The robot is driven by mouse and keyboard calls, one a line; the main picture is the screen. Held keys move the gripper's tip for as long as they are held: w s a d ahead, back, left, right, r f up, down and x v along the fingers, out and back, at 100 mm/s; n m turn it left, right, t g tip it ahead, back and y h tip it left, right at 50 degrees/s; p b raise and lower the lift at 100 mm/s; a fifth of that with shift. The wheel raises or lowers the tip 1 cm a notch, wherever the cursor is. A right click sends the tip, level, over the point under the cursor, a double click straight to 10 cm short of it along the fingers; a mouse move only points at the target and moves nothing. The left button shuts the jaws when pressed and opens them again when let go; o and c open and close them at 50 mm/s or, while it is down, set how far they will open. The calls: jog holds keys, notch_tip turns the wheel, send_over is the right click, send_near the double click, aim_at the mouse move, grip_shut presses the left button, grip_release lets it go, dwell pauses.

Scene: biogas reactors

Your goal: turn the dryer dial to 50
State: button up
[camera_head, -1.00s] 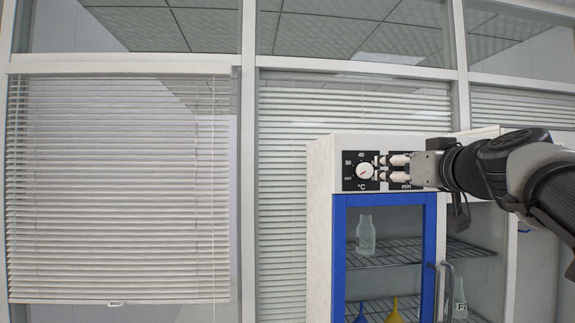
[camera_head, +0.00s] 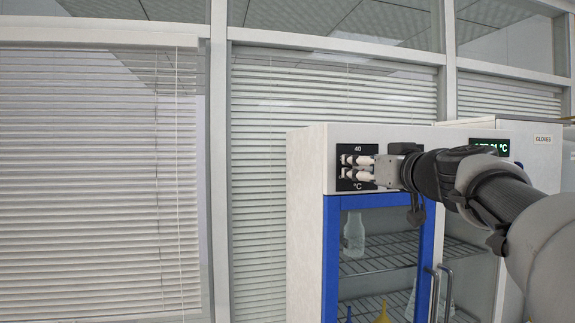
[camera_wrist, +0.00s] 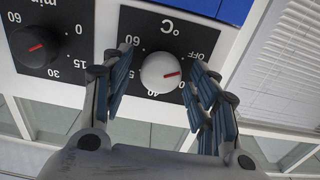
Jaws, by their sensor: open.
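The dryer (camera_head: 305,210) is a white cabinet with a blue-framed glass door. Its white temperature dial (camera_wrist: 160,72) shows in the wrist view, on a black °C plate (camera_wrist: 140,25), with a red pointer mark toward the right side of the picture. In the head view my gripper hides the dial. My gripper (camera_head: 345,168) is in front of the plate in the head view. In the wrist view my gripper (camera_wrist: 158,80) is open, with a finger on each side of the dial. I cannot tell whether the fingers touch it.
A black timer dial (camera_wrist: 36,47) with a red mark sits beside the temperature plate. Glassware (camera_head: 354,235) stands on wire shelves behind the glass door, which has a metal handle (camera_head: 447,290). Another white unit (camera_head: 540,165) with a green display stands to the right. Window blinds (camera_head: 90,180) are behind.

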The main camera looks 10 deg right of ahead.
jog(key=shift+c, duration=0.4)
jog(key=c, duration=1)
